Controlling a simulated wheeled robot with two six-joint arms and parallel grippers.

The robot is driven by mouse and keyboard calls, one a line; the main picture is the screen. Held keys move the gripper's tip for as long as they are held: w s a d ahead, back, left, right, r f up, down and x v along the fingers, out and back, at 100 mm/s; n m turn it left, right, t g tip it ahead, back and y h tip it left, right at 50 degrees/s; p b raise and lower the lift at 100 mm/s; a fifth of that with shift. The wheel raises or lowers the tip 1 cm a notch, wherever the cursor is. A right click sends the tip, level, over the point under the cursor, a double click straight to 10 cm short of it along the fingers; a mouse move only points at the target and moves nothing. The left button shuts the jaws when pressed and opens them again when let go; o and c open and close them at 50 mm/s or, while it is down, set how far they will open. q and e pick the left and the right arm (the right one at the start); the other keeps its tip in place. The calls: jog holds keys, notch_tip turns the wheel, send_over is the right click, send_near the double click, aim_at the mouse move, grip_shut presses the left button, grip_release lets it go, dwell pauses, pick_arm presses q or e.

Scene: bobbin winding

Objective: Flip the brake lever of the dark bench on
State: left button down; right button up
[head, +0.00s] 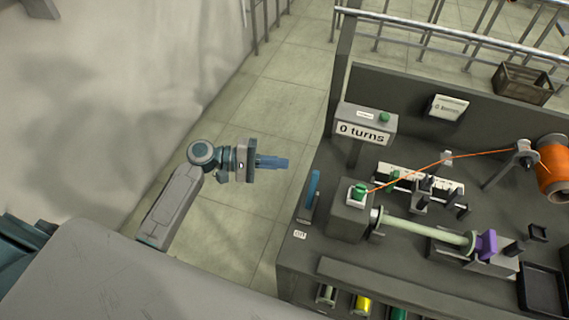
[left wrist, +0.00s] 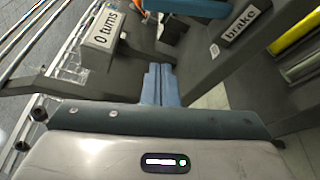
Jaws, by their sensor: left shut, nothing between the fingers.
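The dark bench (head: 400,284) fills the right of the head view. Its blue brake lever (head: 314,188) stands up at the bench's left edge, beside the grey winder block. In the left wrist view a blue bar that looks like this lever (left wrist: 202,8) is cut off by the top edge. A white label reading "brake" (left wrist: 243,24) is near it. My left gripper (head: 287,163) is shut and empty, over the floor just left of the bench, apart from the lever. Its blue fingers also show in the left wrist view (left wrist: 158,84). My right gripper is out of view.
A "0 turns" sign (head: 363,132) stands at the bench's back left. A pale shaft (head: 425,228) runs to a purple block (head: 487,244). An orange wire spool (head: 553,168) stands at right. Coloured spools lie on a lower shelf. Floor left of the bench is clear.

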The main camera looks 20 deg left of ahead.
aim_at(312, 191)
pick_arm(q)
jog(key=p+x, duration=0.1)
jog(key=x, duration=0.3)
jog(key=p+x, duration=0.1)
jog(key=x, duration=0.3)
jog(key=shift+r+p, duration=0.2)
jog(key=shift+p, duration=0.2)
jog(key=s, duration=0.1)
jog(key=s+p, duration=0.2)
jog(key=shift+s+d+r, duration=0.25)
jog(key=shift+s+r, duration=0.05)
jog(key=shift+r, duration=0.1)
